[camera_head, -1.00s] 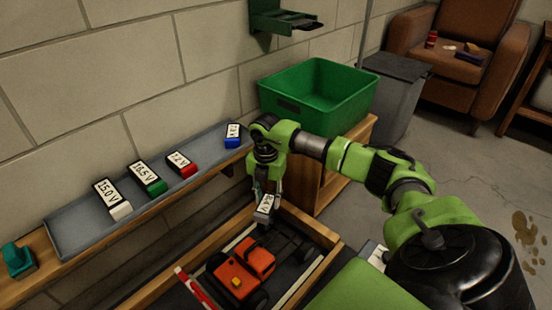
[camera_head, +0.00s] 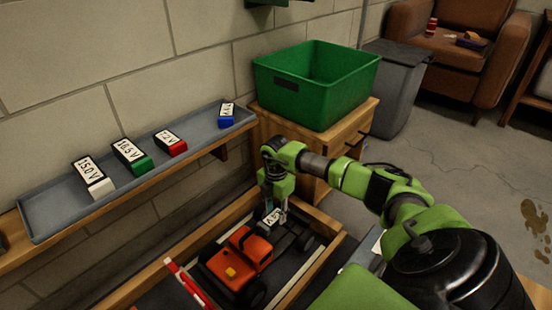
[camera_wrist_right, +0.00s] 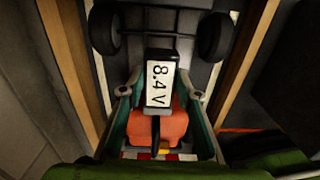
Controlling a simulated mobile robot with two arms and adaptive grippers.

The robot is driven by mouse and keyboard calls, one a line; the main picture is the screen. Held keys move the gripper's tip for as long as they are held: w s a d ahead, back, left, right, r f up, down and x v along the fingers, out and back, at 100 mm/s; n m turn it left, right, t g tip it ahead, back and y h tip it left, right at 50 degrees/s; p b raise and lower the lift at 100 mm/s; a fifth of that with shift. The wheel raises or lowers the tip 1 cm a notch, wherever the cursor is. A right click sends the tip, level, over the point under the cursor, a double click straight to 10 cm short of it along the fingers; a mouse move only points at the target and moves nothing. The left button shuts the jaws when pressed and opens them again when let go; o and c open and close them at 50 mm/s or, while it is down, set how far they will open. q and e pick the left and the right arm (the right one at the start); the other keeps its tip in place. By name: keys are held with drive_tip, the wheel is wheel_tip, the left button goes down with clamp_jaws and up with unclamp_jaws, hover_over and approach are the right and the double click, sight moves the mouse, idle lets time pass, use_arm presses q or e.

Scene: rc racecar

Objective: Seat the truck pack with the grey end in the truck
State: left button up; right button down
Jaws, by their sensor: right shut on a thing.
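The orange truck (camera_head: 240,257) stands in a wooden-edged bay, its cab toward the front and its bare rear chassis with wheels toward the back right. My right gripper (camera_head: 273,208) is shut on a pack (camera_head: 270,218) with a white label, held over the truck's rear behind the cab. In the right wrist view the pack (camera_wrist_right: 160,84) reads 8.4 V and has a dark grey end at the top. It lies between the fingers, over the chassis; whether it touches the truck I cannot tell. My left gripper is not in view.
A grey tray (camera_head: 60,212) on the wall shelf holds packs with white (camera_head: 101,188), green (camera_head: 143,164), red (camera_head: 178,148) and blue (camera_head: 226,122) ends. A green bin (camera_head: 318,85) stands on a wooden cabinet behind. The bay's wooden rails (camera_head: 146,283) flank the truck closely.

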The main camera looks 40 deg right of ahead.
wheel_tip(320, 180, down, 2)
drive_tip(key=shift+f+b, duration=0.1)
drive_tip(key=shift+b, duration=0.2)
wheel_tip(320, 180, down, 4)
drive_tip(key=b, duration=0.3)
drive_tip(key=shift+f, duration=0.2)
drive_tip(key=c, duration=1.5)
unclamp_jaws()
drive_tip(key=shift+f, duration=0.1)
